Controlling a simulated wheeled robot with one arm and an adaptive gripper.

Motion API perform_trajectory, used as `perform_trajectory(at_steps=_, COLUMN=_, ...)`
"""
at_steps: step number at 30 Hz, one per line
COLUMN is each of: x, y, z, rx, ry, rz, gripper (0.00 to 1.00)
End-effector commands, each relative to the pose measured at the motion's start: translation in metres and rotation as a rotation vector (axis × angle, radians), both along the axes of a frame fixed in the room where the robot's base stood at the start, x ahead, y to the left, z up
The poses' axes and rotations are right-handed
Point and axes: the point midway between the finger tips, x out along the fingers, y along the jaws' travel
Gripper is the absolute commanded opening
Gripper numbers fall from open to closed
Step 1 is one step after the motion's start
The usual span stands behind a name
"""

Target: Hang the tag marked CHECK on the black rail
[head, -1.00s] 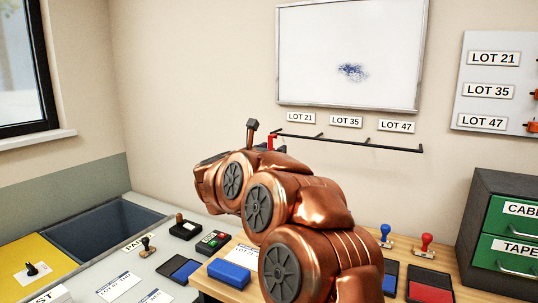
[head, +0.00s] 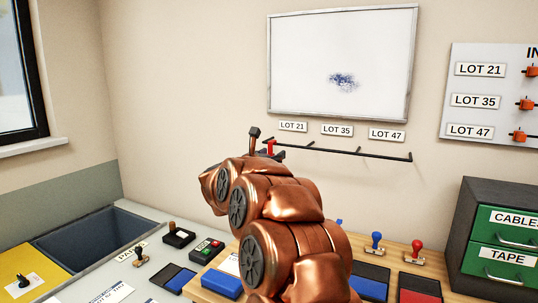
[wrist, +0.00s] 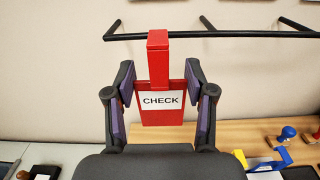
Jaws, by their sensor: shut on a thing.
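The red tag marked CHECK (wrist: 158,117) hangs upright between the purple pads of my gripper (wrist: 160,88) in the wrist view. My gripper is shut on its sides. The tag's tall red top overlaps the black rail (wrist: 230,34) near the rail's left end, in front of it. I cannot tell whether the tag's top hooks over the rail or touches it. In the head view the rail (head: 350,152) runs along the wall under the whiteboard. A bit of the red tag (head: 270,148) shows at its left end, below LOT 21; my arm hides the rest.
Labels LOT 21 (head: 292,126), LOT 35 (head: 337,130) and LOT 47 (head: 387,134) sit above the rail. The rail looks bare to the right. Below are blue (head: 374,242) and red (head: 417,250) stamps and green drawers (head: 503,225).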

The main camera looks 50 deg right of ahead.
Motion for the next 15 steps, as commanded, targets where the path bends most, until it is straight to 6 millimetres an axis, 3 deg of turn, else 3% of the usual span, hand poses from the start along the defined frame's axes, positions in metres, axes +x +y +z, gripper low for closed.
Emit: perform_trajectory(at_steps=15, x=0.008, y=-0.028, z=0.0, rx=0.0, ry=0.003, rz=-0.001, gripper=0.35)
